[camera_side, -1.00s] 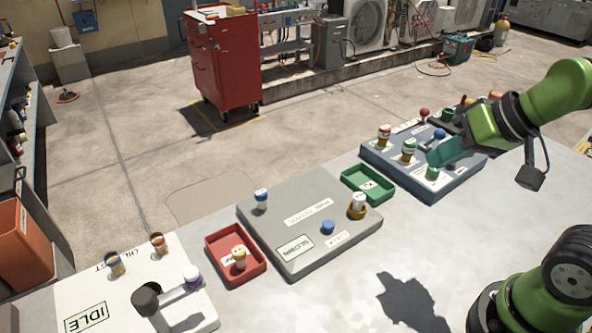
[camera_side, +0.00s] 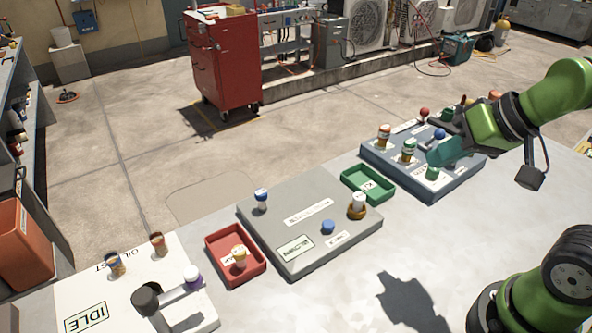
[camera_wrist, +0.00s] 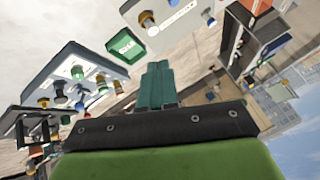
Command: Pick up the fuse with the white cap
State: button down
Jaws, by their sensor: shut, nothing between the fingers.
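A fuse with a white cap (camera_side: 358,202) stands upright in an orange-brown base at the right corner of the grey panel (camera_side: 275,232). A white knob-like top (camera_side: 191,273) with a purple band shows at the handle on the left white panel; I cannot tell whether it is a fuse. My gripper (camera_side: 436,157) is over the blue-grey panel at the right, well apart from the white-capped fuse. Its teal fingers (camera_wrist: 155,82) are together and empty in the wrist view.
A green tray (camera_side: 347,184) lies between the grey panel and the blue-grey panel (camera_side: 380,169). The latter carries several upright fuses and knobs. A red tray (camera_side: 216,262) holds a yellowish-capped fuse (camera_side: 239,257). The front middle of the table (camera_side: 350,285) is clear.

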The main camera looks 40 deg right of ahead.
jog(key=c, duration=0.8)
grip_release()
jog(key=shift+o, duration=0.2)
jog(key=n+g, duration=0.3)
jog(key=n, duration=0.4)
send_near(360, 196)
jog(key=shift+h, duration=0.4)
jog(key=shift+a+x, duration=0.15)
jog(key=shift+x, duration=2.05)
jog(key=shift+a+x, duration=0.15)
jog(key=shift+x, duration=2.05)
